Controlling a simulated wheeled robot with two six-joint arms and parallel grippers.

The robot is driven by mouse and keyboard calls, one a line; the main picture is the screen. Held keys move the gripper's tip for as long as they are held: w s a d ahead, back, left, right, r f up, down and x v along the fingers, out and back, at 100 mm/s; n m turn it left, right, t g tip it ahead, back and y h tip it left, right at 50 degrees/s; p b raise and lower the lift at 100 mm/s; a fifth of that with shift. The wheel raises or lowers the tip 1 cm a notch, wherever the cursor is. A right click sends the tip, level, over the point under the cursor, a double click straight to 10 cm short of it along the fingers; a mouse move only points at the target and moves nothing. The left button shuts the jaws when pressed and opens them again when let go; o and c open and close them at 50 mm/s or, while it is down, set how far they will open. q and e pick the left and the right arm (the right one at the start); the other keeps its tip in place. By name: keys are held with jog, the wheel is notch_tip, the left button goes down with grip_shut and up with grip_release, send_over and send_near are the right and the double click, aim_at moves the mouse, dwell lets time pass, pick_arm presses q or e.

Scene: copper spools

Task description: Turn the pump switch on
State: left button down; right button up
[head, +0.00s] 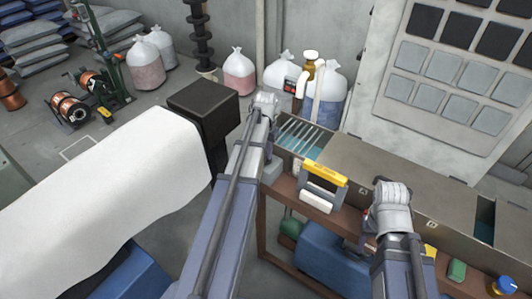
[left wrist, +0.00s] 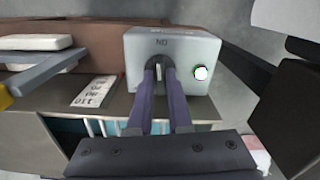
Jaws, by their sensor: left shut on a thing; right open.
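The pump switch is a pale grey box (left wrist: 190,50) marked ON, upside down in the left wrist view, with a round white and green lamp (left wrist: 201,73). My left gripper (left wrist: 160,68) is shut at the dark arched fitting on its face. The fingers hide most of what they hold, and I cannot tell the lever's position. In the head view, the grey box (head: 272,173) shows partly beside my left arm, which hides my left gripper. My right gripper (head: 390,196) is open, over the bench to the right, apart from the switch.
The brown bench (head: 262,225) has a slatted tank (head: 302,136) behind the switch. A yellow-topped grey frame (head: 325,174) and a white block (head: 317,201) lie between my arms. Bagged material (head: 238,72) stands behind; a panel wall (head: 440,85) rises at right.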

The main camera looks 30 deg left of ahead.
pick_arm(q)
jog(key=shift+m, duration=1)
jog(key=c, duration=0.8)
grip_release()
jog(key=shift+c, duration=0.2)
notch_tip(320, 180, up, 8)
jog(key=p, duration=0.8)
jog(key=shift+f, duration=0.15)
